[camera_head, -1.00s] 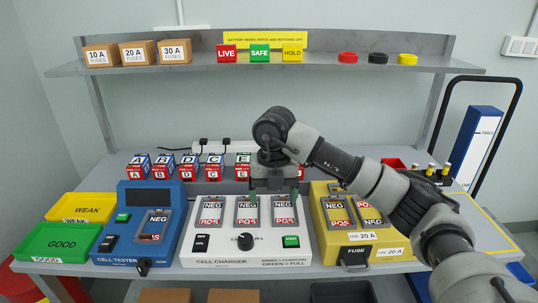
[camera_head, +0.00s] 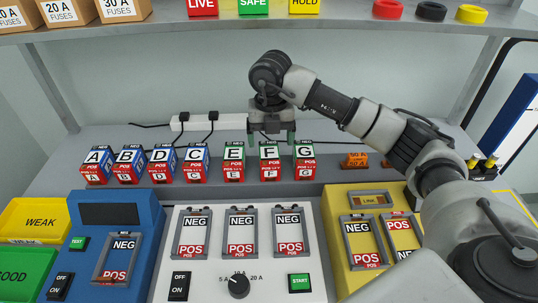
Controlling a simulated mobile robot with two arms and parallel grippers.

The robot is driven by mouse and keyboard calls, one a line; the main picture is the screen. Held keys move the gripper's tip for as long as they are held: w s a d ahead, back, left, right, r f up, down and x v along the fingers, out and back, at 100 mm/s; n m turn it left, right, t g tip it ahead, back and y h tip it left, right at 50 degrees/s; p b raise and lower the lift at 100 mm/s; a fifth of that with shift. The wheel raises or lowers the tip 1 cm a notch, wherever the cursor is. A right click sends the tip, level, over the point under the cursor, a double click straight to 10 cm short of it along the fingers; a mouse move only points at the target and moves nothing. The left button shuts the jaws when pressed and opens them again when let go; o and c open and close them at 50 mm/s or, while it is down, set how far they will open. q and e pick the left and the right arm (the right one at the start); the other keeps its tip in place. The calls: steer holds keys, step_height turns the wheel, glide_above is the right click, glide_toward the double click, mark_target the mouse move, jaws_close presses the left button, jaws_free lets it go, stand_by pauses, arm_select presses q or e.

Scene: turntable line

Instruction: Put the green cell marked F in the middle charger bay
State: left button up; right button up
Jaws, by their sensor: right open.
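The green cell marked F (camera_head: 269,162) stands upright in the row of cells at the back, between green cells E (camera_head: 234,161) and G (camera_head: 304,161). It has a green and white upper part and a red POS lower part. My right gripper (camera_head: 271,136) is open, with its fingers pointing down just above and behind F; I cannot tell if they touch it. The charger (camera_head: 205,288) is white with three bays in a row. The middle charger bay (camera_head: 240,233) shows NEG and POS labels and holds no cell. My left gripper is not in view.
Blue cells A, B, D and C (camera_head: 198,163) stand to the left in the row. The blue tester (camera_head: 108,240) is left of the charger, the yellow fuse unit (camera_head: 375,245) right. A shelf (camera_head: 340,22) runs overhead. My right arm crosses the right side.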

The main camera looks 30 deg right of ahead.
mark_target(269, 152)
steer(key=shift+s+f, duration=0.15)
steer(key=shift+f, duration=0.75)
steer(key=f, duration=0.3)
steer(key=f+p, duration=0.1)
steer(key=f, duration=0.1)
steer(key=shift+w+f, duration=0.3)
steer(key=shift+w, duration=0.05)
steer(key=shift+c, duration=0.5)
steer(key=shift+w+r, duration=0.1)
steer(key=shift+r, duration=0.05)
steer(key=c, duration=1.3)
